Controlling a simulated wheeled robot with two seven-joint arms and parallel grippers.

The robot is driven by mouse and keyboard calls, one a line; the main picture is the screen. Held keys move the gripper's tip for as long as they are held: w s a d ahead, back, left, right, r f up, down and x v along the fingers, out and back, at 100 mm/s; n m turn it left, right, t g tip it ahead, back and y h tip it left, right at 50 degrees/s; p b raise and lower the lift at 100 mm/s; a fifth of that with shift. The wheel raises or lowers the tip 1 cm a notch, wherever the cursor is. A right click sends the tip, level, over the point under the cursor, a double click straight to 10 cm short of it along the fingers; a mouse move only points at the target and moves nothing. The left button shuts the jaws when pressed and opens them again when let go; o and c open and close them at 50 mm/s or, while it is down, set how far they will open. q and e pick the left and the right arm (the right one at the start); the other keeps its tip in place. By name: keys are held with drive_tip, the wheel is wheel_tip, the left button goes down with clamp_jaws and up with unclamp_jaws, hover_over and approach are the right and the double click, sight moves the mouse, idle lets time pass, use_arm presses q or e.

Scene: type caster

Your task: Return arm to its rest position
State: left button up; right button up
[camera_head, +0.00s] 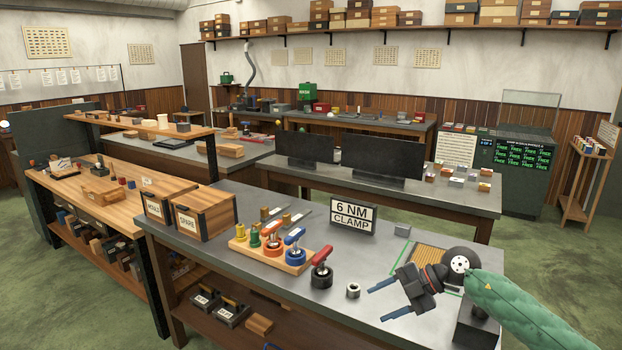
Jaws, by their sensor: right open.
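My right arm comes in from the lower right in a green quilted sleeve. Its gripper (383,299) is open and empty, with its two blue-tipped fingers apart and pointing left over the front right of the grey workbench (222,246). A small metal nut-like piece (353,290) is just left of the fingers. A dark tool with a red handle (321,270) stands left of that.
A wooden rack (295,266) of coloured-handled tools, a "6 NM CLAMP" sign (353,215) and wooden boxes (206,214) stand on the bench. A slatted mat (430,259) lies behind my right gripper. Green floor is free at the right.

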drive_tip(key=s+a+r+m+t+y, duration=0.1)
drive_tip(key=a+r+m+t+y, duration=0.1)
drive_tip(key=a+m+t+y, duration=0.65)
drive_tip(key=s+d+f+m+t+h, duration=0.2)
drive_tip(key=d+f+m+t+h, duration=0.2)
drive_tip(key=f+m+h, duration=0.45)
drive_tip(key=s+d+f+m+t+h, duration=0.2)
drive_tip(key=d+f+m+t+h, duration=0.2)
drive_tip(key=f+m+h, duration=0.4)
drive_tip(key=s+d+f+m+g+h, duration=0.15)
drive_tip(key=s+f+g+h, duration=0.25)
drive_tip(key=s+f+g, duration=0.75)
use_arm(q)
wheel_tip(320, 180, up, 23)
drive_tip(key=w+d, duration=0.1)
drive_tip(key=shift+d+f, duration=0.15)
drive_tip(key=shift+d, duration=0.05)
use_arm(e)
drive_tip(key=s+a+f+g+y, duration=0.1)
drive_tip(key=s+f+g, duration=0.1)
drive_tip(key=s+f, duration=0.4)
drive_tip(key=s+a+f+g, duration=0.2)
drive_tip(key=s+f, duration=0.4)
drive_tip(key=s, duration=0.9)
drive_tip(key=shift+s+f+n+y, duration=0.2)
drive_tip(key=shift+s+n+y, duration=0.15)
drive_tip(key=shift+s+y, duration=0.05)
